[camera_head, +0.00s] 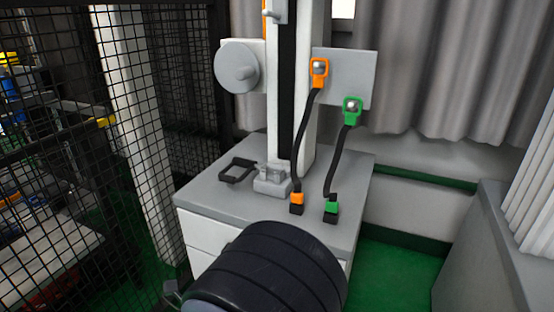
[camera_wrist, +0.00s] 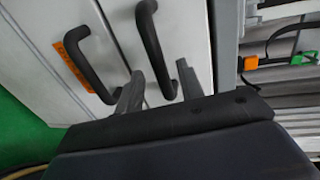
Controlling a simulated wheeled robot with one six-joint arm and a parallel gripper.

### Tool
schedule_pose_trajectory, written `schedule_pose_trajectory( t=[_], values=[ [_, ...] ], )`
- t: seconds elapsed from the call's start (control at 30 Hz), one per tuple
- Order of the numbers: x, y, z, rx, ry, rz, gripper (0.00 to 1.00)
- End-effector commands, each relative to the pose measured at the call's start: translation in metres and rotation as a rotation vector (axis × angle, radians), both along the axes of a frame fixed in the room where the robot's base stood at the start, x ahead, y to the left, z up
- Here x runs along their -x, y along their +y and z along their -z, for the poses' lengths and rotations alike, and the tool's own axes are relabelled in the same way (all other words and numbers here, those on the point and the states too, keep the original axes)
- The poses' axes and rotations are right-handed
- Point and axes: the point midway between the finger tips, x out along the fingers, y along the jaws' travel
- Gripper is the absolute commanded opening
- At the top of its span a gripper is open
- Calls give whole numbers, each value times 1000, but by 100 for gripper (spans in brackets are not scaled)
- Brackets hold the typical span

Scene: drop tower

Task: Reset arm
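My gripper (camera_wrist: 159,70) shows in the wrist view with its two grey fingers apart. One black handle (camera_wrist: 158,50) of the white cabinet front shows between and beyond the fingers. I cannot tell whether the fingers touch it. No object is seen held. In the head view my gripper is hidden, and a black rounded part of my arm fills the bottom middle, in front of the cabinet (camera_head: 215,208). The drop tower (camera_head: 306,100) stands upright on the cabinet top.
A second handle (camera_wrist: 90,62) is at left in the wrist view, by an orange label (camera_wrist: 72,60). Orange (camera_head: 319,70) and green (camera_head: 352,108) connectors sit on the tower's grey plate, with black cables hanging down. A mesh fence (camera_head: 70,200) stands left. Green floor (camera_head: 400,275) is clear at right.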

Motion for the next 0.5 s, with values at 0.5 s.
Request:
schedule_pose_trajectory(
  t=[0.5],
  values=[
    [-24,-9,9,0,-2,-2,36]
  ],
)
